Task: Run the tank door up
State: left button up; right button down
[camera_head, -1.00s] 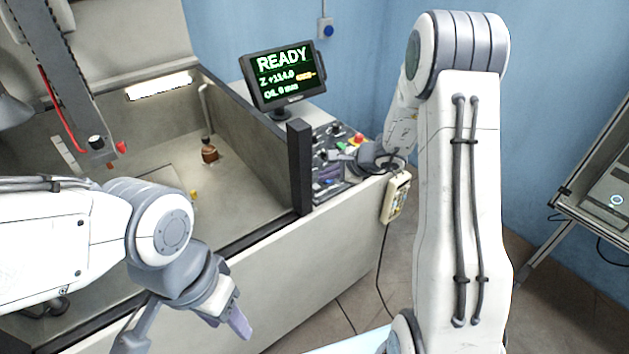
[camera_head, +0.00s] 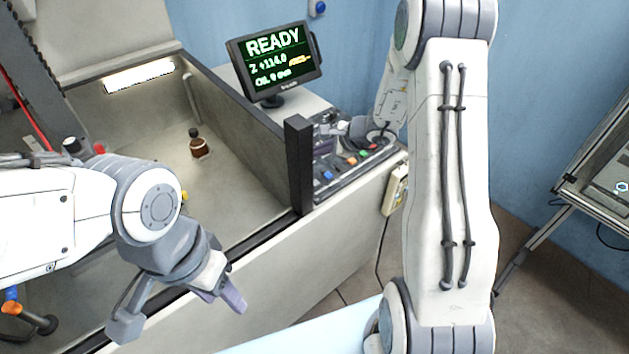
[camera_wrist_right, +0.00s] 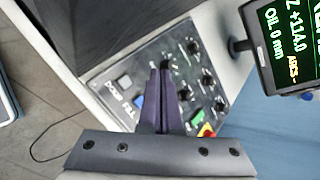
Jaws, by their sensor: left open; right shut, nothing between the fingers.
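The tank (camera_head: 240,130) stands open at the left, its floor and inner walls in view. I cannot tell a separate door panel; a dark upright post (camera_head: 299,165) stands at its front corner. My left gripper (camera_head: 236,298) is open and empty in front of the tank.
A monitor (camera_head: 275,62) reads READY, Z +114.0 and an oil line. A cabled pendant (camera_head: 396,190) hangs on the cabinet's right side. A framed stand (camera_head: 600,160) is at the far right. Open floor lies between.

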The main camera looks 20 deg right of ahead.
aim_at(319, 184)
jog(key=shift+f, duration=0.1)
notch_tip(319, 184, down, 8)
jog(key=b, duration=0.5)
jog(key=shift+b, duration=0.3)
jog(key=shift+f+b, duration=0.3)
jog(key=shift+b, duration=0.1)
dwell(1.3)
jog(key=shift+f+b, duration=0.4)
jog(key=shift+b, duration=0.35)
